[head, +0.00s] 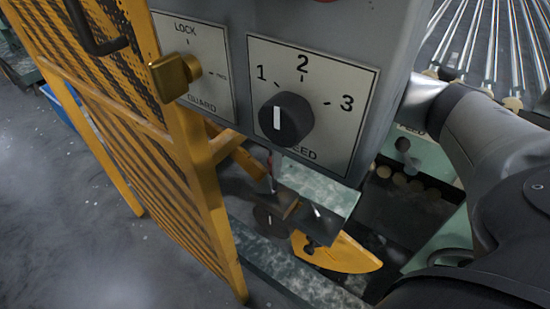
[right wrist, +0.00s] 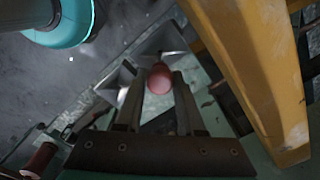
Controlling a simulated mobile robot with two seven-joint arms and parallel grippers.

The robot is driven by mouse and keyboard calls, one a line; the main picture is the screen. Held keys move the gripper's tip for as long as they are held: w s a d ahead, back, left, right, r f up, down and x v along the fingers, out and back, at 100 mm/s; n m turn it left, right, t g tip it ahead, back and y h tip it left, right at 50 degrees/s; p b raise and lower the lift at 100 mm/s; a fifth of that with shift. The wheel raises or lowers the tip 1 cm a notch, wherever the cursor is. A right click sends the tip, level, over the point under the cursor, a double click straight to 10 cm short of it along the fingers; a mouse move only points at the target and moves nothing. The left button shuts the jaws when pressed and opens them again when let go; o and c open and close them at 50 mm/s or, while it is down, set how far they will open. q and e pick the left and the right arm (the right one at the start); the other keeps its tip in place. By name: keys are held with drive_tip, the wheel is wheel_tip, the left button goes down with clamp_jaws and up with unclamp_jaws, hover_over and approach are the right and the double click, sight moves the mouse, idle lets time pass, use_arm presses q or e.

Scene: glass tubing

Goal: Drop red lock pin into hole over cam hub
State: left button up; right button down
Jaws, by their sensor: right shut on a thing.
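In the right wrist view, the red lock pin (right wrist: 160,78) shows its rounded red end between the fingertips of my right gripper (right wrist: 158,86), which is shut on it. In the head view, only a thin red sliver of what looks like the pin (head: 270,168) shows below the speed panel. Most of my right gripper is hidden there behind the panel. A dark round disc with a light mark, apparently the cam hub (head: 271,221), sits below the sliver, beside a yellow cam plate (head: 338,252). I cannot make out the hole. My left gripper is not in view.
The grey panel box with a black speed knob (head: 286,118) overhangs the work area. A yellow mesh guard (head: 165,150) stands at its left. In the wrist view, a yellow post (right wrist: 262,75) is close on the right, and a cyan-rimmed round object (right wrist: 62,25) is upper left.

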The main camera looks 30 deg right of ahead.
sight(275, 189)
drive_tip(key=shift+f, duration=0.15)
drive_tip(key=shift+f+b, duration=0.3)
drive_tip(key=shift+b, duration=0.1)
drive_tip(key=shift+f+b, duration=1.6)
drive_tip(key=shift+f, duration=0.5)
drive_tip(key=shift+f, duration=0.1)
